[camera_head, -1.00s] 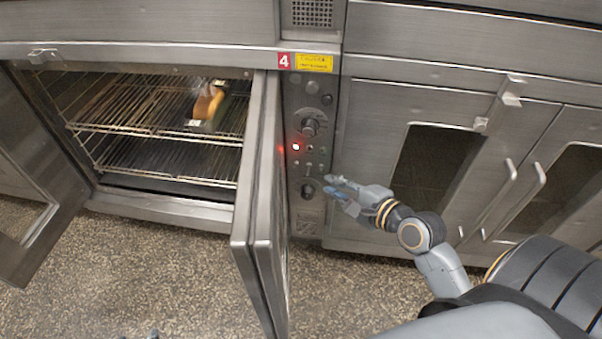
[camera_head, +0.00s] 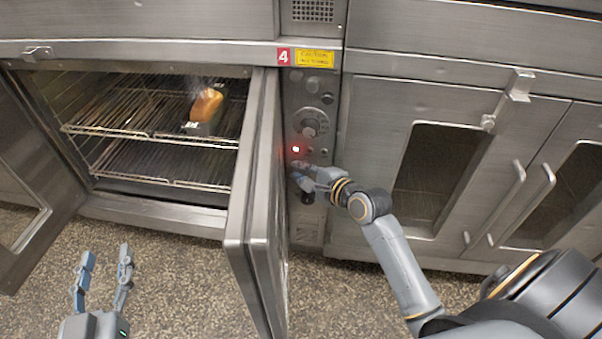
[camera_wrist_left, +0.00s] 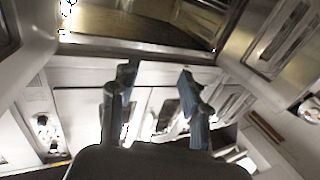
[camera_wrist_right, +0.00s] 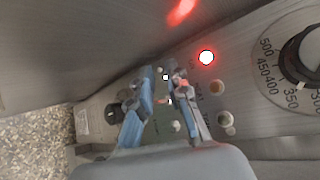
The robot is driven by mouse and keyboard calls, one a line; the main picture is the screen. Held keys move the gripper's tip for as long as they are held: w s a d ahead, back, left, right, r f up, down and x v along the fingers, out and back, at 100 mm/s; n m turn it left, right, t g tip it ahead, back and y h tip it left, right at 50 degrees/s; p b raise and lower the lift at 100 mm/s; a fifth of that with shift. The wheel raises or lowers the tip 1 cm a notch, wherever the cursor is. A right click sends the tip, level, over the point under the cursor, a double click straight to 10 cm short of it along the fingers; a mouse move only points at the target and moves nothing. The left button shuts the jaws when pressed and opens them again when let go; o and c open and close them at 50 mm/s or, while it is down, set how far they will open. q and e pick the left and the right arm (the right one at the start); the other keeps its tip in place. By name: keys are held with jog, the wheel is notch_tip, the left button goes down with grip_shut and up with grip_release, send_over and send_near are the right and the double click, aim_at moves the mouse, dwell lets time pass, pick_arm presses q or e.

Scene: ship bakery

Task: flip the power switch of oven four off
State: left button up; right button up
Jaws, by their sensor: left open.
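Oven four carries a red "4" label (camera_head: 284,56) above its narrow control panel (camera_head: 309,220). A red light (camera_head: 296,149) glows on the panel and also shows in the right wrist view (camera_wrist_right: 206,57). My right gripper (camera_head: 299,168) is at the panel just below the light, its fingers over the switch area. In the right wrist view its two fingers (camera_wrist_right: 170,88) stand apart with small panel parts between them; the power switch itself is not clearly made out. My left gripper (camera_head: 105,258) is open and empty above the floor at lower left.
The oven's open door (camera_head: 262,200) stands out just left of the panel, close to my right gripper. A loaf (camera_head: 207,103) sits on the upper rack (camera_head: 100,130). A temperature dial (camera_wrist_right: 303,60) is above the light. Closed oven doors (camera_head: 430,170) lie to the right.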

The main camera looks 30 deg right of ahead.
jog(key=shift+w, duration=0.1)
grip_shut()
jog(key=shift+f, duration=0.1)
